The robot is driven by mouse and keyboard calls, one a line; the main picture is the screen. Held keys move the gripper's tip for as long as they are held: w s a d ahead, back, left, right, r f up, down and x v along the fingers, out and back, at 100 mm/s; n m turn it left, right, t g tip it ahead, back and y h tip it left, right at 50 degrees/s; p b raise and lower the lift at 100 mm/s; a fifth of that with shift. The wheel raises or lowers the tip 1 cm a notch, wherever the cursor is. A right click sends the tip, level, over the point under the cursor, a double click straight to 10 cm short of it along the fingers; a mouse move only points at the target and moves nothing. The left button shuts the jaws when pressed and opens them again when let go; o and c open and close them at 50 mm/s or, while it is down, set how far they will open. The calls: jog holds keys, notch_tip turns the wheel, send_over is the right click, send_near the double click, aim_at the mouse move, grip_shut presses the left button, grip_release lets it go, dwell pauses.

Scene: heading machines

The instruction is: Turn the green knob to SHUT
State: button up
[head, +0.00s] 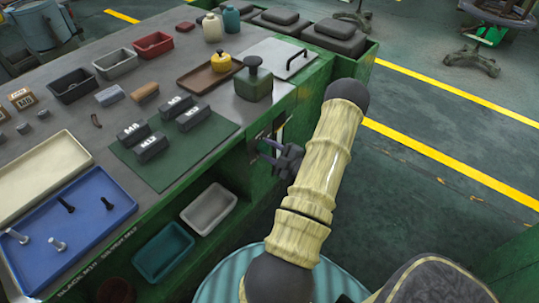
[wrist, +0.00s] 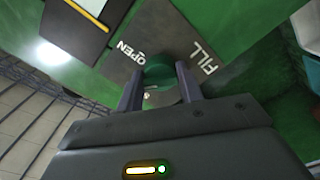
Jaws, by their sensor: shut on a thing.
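The green knob (wrist: 158,68) sits on a dark plate (wrist: 185,25) on the green side of the bench. The plate reads OPEN to the left of the knob and FILL to its right in the wrist view; no SHUT label is readable. My gripper (wrist: 160,85) is shut on the knob, with one dark finger on each side of it. In the head view my gripper (head: 268,150) is against the bench's right-hand side, and the knob is hidden behind it. I cannot tell which way the knob points.
The bench top (head: 170,75) holds trays, bottles and a green mat (head: 205,145) with dark labelled blocks. A green canister (head: 254,82) stands near the edge above my gripper. Open bins (head: 209,208) sit below the edge.

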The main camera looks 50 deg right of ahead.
jog(key=n+b, duration=0.6)
jog(key=shift+f+b, duration=0.15)
jog(key=shift+b, duration=0.15)
jog(key=shift+n, duration=0.3)
jog(key=o, duration=1)
jog(key=s, duration=0.5)
jog(key=s+d, duration=0.1)
jog(key=s, duration=0.5)
jog(key=s+b, duration=0.1)
jog(key=s, duration=0.5)
jog(key=shift+s+d, duration=0.2)
jog(key=shift+s, duration=0.05)
